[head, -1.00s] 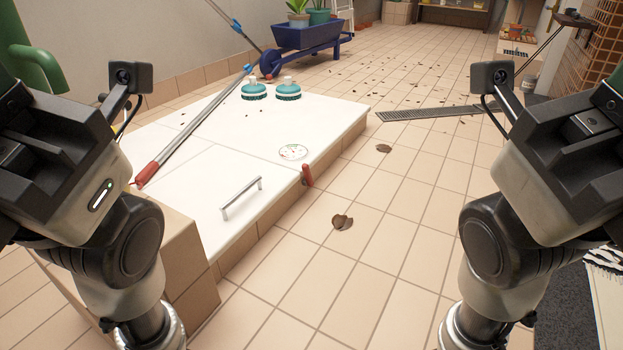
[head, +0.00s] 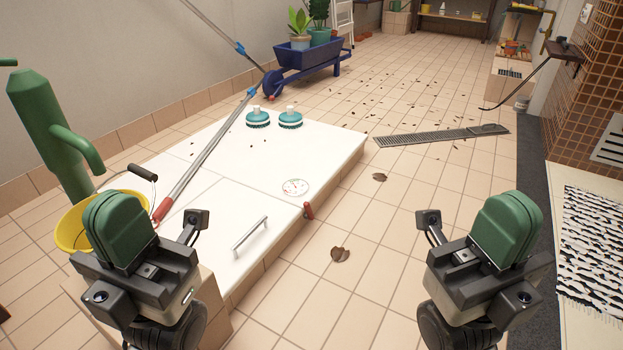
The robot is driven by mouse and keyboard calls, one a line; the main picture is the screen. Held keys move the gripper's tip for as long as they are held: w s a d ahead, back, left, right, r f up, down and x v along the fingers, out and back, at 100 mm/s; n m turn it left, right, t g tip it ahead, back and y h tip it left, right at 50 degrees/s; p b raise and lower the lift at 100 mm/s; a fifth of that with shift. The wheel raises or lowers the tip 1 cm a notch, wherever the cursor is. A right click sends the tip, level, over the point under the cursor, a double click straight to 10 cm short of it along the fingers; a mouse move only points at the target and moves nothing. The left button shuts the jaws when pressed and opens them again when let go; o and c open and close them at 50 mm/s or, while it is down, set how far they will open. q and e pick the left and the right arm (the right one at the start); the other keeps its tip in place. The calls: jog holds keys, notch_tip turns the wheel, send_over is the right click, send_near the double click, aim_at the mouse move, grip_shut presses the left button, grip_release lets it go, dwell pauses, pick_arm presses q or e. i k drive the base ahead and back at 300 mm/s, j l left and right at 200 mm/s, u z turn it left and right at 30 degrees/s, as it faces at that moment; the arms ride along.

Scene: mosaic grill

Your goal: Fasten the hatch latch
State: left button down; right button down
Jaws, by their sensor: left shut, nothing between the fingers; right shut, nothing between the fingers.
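The hatch (head: 215,235) is a white panel with a metal bar handle (head: 250,234), lying flat in the near part of a low white-topped platform. A small red latch (head: 308,211) sits at the platform's right edge, by the hatch's far right corner. Its exact position relative to a catch is too small to tell. My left gripper (head: 118,228) is shut and empty, over the platform's near left end, left of the handle. My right gripper (head: 508,228) is shut and empty above the tiled floor, well to the right of the latch. Neither touches the hatch or latch.
A long pole with a red grip (head: 205,152) lies across the platform. Two teal brushes (head: 273,118) and a round dial (head: 295,187) are on top. A green pump (head: 50,130) and yellow bucket (head: 75,228) stand left.

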aim_at(309, 215)
jog(key=i+l+u, duration=0.15)
jog(key=i+l, duration=0.5)
jog(key=i, duration=0.2)
jog(key=i+l+u, duration=0.1)
jog(key=i+l, duration=0.6)
jog(key=i, duration=0.15)
